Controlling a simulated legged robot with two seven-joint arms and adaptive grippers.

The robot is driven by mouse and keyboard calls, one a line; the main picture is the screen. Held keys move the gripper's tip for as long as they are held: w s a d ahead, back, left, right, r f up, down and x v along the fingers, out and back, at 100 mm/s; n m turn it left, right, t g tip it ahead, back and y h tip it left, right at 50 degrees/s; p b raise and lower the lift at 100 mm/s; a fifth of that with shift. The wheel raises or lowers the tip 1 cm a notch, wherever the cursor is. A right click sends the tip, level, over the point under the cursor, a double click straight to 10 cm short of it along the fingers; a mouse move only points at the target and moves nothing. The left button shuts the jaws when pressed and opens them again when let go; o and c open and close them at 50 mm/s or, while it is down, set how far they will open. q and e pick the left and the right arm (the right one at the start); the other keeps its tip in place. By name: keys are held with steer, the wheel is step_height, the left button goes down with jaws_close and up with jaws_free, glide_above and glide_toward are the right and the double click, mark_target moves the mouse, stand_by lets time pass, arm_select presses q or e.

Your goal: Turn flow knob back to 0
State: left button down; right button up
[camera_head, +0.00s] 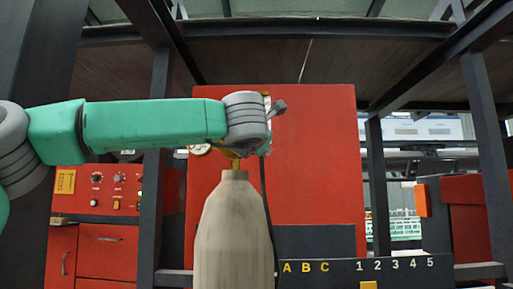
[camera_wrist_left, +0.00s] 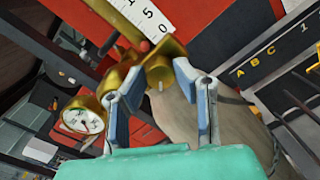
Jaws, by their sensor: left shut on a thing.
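The flow knob (camera_wrist_left: 158,76) is a small gold knob on the gold regulator (camera_wrist_left: 88,103) in the left wrist view. Next to it is a white flow scale (camera_wrist_left: 146,16) with black numbers and a small red ball near its lower end. My left gripper (camera_wrist_left: 160,72) has its two blue-grey fingers on either side of the knob, shut on it. A round white gauge (camera_wrist_left: 82,121) sits on the regulator. In the head view my left gripper (camera_head: 262,150) is mostly hidden by its wrist, and the knob cannot be made out. My right gripper is not in view.
A pale beige cylinder (camera_head: 233,235) stands below my left wrist, in front of a red panel (camera_head: 315,150). A red control cabinet (camera_head: 97,205) with knobs stands left. A dark board (camera_head: 330,245) with yellow letters and white numbers is right. Dark steel posts (camera_head: 378,185) frame the space.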

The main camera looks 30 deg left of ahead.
arm_select(q)
steer(key=c, duration=1.5)
jaws_free()
steer(key=shift+w+f, duration=0.1)
steer(key=shift+f, duration=0.25)
steer(key=shift+o, duration=1.1)
steer(key=shift+w+r, duration=0.1)
steer(key=v, duration=1.2)
